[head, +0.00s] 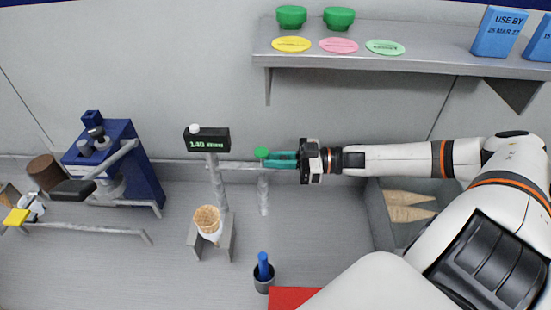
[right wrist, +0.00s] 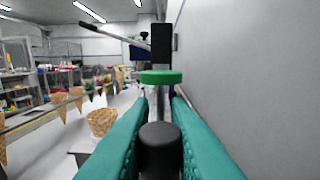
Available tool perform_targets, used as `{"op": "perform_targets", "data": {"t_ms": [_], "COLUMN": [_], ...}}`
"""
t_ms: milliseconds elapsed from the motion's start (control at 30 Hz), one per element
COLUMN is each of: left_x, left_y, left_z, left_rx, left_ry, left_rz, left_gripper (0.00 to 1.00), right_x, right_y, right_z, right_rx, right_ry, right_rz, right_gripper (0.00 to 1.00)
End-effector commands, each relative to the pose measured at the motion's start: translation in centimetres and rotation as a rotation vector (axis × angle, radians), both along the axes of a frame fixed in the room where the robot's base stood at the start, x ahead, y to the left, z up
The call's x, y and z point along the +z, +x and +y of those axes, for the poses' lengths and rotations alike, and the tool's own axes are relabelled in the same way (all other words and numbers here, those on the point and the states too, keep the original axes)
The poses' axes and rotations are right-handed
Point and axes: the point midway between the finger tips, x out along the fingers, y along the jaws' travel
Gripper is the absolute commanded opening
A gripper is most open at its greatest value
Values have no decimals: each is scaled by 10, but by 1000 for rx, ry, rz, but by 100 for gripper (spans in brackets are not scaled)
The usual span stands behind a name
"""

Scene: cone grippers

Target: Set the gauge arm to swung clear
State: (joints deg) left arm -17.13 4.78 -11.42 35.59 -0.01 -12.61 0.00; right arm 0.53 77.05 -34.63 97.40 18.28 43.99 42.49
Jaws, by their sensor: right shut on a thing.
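The gauge has a black display box (head: 207,140) with green digits on a grey post. Its thin metal gauge arm (head: 235,165) reaches right from that post, in front of the wall. A short post with a green cap (head: 262,153) stands near the arm's right part; the green cap also shows ahead in the right wrist view (right wrist: 161,77). My right gripper (head: 284,160) comes in from the right with teal fingers, close beside the green cap. In the right wrist view its fingers are around a dark knob (right wrist: 160,146). My left gripper is not in view.
A waffle cone (head: 207,221) sits in a stand below the display. A small cup with a blue handle (head: 263,270) stands in front. A blue machine (head: 115,165) is at left. A shelf (head: 400,57) hangs above my right arm. A grey bin (head: 385,212) holds cones.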

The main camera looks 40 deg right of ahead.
Motion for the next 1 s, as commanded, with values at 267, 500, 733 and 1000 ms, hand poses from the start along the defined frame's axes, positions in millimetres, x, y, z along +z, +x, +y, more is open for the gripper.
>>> {"op": "perform_targets", "data": {"t_ms": [267, 500, 733, 1000], "left_x": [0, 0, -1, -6], "left_y": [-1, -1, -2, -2], "left_z": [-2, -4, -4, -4], "left_rx": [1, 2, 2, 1], "left_ry": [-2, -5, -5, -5], "left_rz": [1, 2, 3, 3], "left_gripper": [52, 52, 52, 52], "right_x": [0, 0, -1, -2], "right_y": [1, 1, -3, -34], "right_z": [-2, -1, -5, -42], "right_rx": [-5, -4, -4, -2], "right_ry": [-5, -2, -3, -9], "right_rz": [0, -1, 3, 8], "right_gripper": [22, 38, 38, 38]}}
